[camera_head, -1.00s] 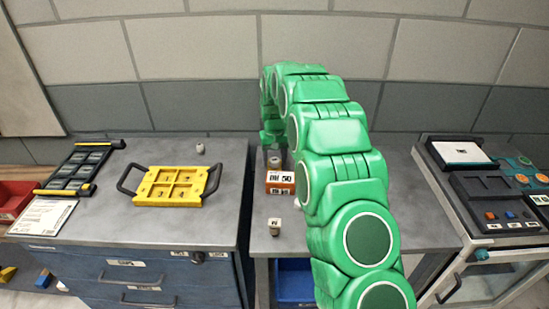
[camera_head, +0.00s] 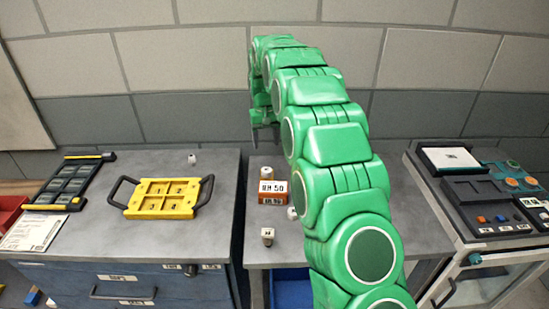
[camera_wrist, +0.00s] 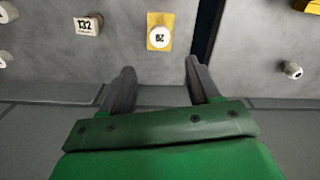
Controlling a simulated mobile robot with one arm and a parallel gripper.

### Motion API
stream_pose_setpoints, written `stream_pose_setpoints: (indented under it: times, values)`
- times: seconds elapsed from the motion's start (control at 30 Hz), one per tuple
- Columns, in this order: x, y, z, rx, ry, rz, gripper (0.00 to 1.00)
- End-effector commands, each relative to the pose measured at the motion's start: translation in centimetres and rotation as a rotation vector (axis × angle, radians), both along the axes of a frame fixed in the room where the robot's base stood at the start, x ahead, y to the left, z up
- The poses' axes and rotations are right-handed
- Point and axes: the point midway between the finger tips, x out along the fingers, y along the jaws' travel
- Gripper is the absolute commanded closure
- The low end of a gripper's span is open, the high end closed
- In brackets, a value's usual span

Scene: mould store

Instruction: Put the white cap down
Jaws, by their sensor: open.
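The white cap (camera_wrist: 159,38), round with a dark mark on top, shows in the wrist view against an orange-yellow block (camera_wrist: 158,18). In the head view the cap (camera_head: 263,171) shows at the far side of the orange block (camera_head: 272,197), which has a white label; I cannot tell if it rests on the block or just behind it. My gripper (camera_wrist: 160,68) is open, with nothing between its fingers. It is apart from the cap, on the wall side of it.
A small pale block (camera_head: 268,236) stands nearer the front of the right bench. A white block marked 132 (camera_wrist: 88,25) is beside the cap. A yellow tray (camera_head: 131,210) lies on the left bench, with a small white piece (camera_head: 192,158) behind. A gap separates the benches.

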Motion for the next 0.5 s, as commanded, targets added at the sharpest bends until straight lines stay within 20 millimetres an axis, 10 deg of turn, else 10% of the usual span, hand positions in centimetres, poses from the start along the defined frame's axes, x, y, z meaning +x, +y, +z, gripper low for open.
stream_pose_setpoints:
  times: [0.5]
  values:
    - [-3.6, -1.9, 3.2, 0.001, 0.013, -0.015, 0.39]
